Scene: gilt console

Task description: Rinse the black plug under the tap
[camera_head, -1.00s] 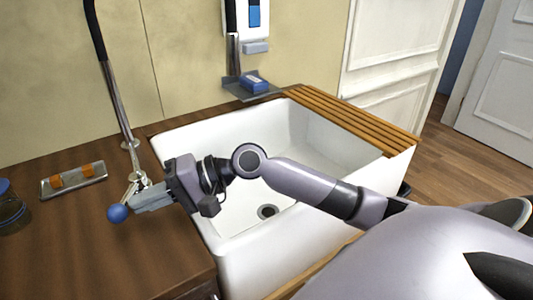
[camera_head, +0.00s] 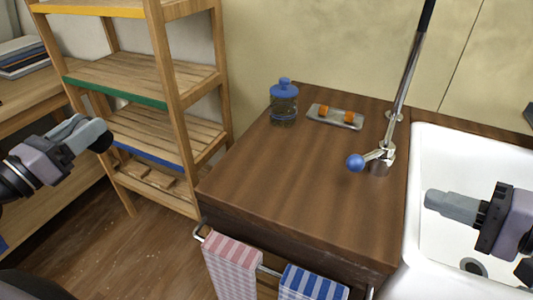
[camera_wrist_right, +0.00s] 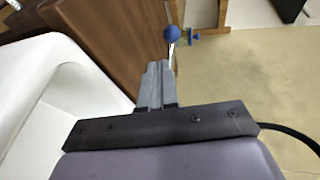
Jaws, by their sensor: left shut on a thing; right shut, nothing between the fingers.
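My left gripper (camera_head: 92,133) is at the far left of the head view, in front of the wooden shelf. It is shut on the black plug (camera_head: 103,142), a small dark piece at its fingertips, mostly hidden by the fingers. The tap (camera_head: 384,158) stands on the counter left of the sink, with a chrome pipe rising from it and a lever ending in a blue ball (camera_head: 355,162). My right gripper (camera_head: 432,201) is shut and empty over the white sink (camera_head: 430,150), apart from the lever. The right wrist view shows the blue ball (camera_wrist_right: 172,33) beyond its fingertips. The tap's outlet is out of view.
On the wooden counter (camera_head: 290,190) stand a blue-lidded jar (camera_head: 284,103) and a metal tray (camera_head: 336,117) with orange pieces. Towels (camera_head: 233,268) hang from the front rail. The wooden shelf (camera_head: 155,75) stands left of the counter. The sink's drain (camera_head: 474,266) is partly visible.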

